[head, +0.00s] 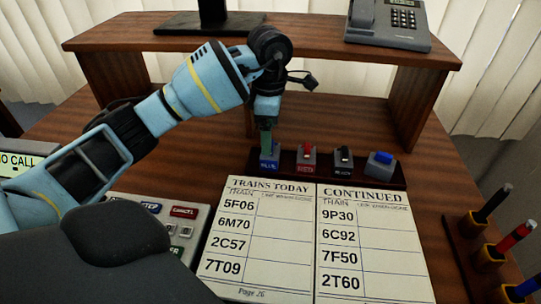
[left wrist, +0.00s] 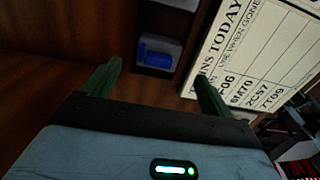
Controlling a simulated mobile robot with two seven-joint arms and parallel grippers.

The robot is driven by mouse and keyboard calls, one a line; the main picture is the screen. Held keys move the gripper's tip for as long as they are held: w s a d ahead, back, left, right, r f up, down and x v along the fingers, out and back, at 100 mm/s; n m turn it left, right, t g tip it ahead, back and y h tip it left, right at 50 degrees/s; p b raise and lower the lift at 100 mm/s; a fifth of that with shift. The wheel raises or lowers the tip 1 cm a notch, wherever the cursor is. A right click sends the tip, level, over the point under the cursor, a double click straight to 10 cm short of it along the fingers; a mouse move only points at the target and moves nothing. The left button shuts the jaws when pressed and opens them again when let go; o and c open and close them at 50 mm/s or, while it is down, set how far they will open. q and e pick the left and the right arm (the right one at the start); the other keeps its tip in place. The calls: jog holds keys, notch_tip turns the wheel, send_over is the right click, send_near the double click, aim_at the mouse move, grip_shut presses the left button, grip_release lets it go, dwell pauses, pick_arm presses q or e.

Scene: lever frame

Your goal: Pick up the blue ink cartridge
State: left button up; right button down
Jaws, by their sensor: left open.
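The blue ink cartridge (left wrist: 156,48) sits in a grey holder at the left end of a dark rack (head: 336,174). In the head view my gripper covers most of it, and the holder's blue label (head: 269,164) shows below the fingers. My left gripper (head: 266,143) points down over this holder. In the left wrist view its two green fingers (left wrist: 158,82) are spread apart with nothing between them, and the cartridge is beyond the tips. Whether a finger touches it I cannot tell. My right gripper is not in view.
The train register (head: 315,240) lies in front. A shelf (head: 330,67) with a telephone (head: 388,25) stands behind. Pens (head: 510,238) stand at right.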

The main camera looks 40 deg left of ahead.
pick_arm(q)
notch_tip(320, 180, down, 5)
jog(key=shift+w, duration=0.15)
jog(key=c, duration=1.1)
